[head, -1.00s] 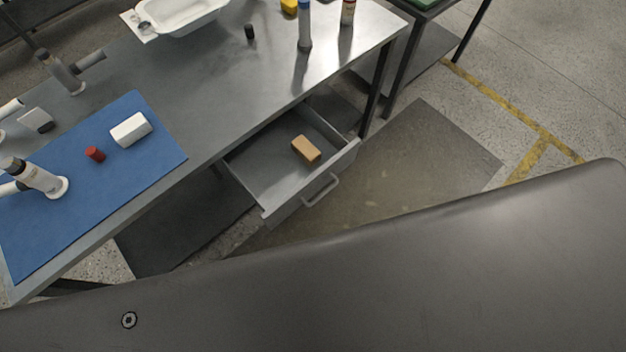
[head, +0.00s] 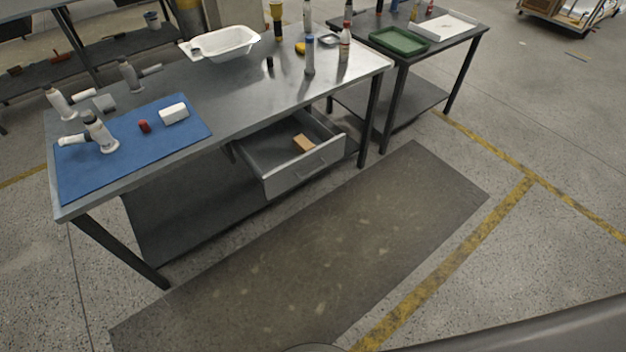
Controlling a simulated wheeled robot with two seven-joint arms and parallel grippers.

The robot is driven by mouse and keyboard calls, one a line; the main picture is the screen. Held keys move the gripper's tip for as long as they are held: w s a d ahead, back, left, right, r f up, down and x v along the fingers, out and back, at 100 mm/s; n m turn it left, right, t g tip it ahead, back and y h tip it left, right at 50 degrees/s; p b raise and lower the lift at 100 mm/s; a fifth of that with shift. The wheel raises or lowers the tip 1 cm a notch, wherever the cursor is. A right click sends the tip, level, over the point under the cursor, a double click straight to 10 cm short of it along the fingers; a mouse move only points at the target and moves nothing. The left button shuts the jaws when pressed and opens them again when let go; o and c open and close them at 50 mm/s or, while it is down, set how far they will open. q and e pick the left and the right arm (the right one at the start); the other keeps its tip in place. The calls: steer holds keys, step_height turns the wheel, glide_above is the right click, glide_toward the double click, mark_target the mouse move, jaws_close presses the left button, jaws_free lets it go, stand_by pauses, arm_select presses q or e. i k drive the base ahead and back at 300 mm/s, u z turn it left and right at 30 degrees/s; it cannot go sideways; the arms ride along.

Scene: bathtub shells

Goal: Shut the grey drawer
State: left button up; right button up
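The grey drawer (head: 291,178) hangs under the right part of the metal workbench (head: 232,96). It is pulled out, and its handle is on the front face. A small tan block (head: 303,143) lies inside it. Neither of my grippers shows in the head view, so I cannot see whether they are open or shut.
A blue mat (head: 130,150) on the bench holds a red cylinder (head: 143,126), a white block (head: 173,113) and fittings. A white basin (head: 222,43) and bottles stand behind. A second table (head: 446,44) with a green tray (head: 398,40) is right. The dark floor mat (head: 330,245) is clear.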

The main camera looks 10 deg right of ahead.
mark_target(269, 151)
steer(key=z, duration=0.5)
steer(key=i, duration=1.05)
steer(key=u, duration=1.3)
steer(key=i, duration=0.2)
steer(key=z, duration=0.55)
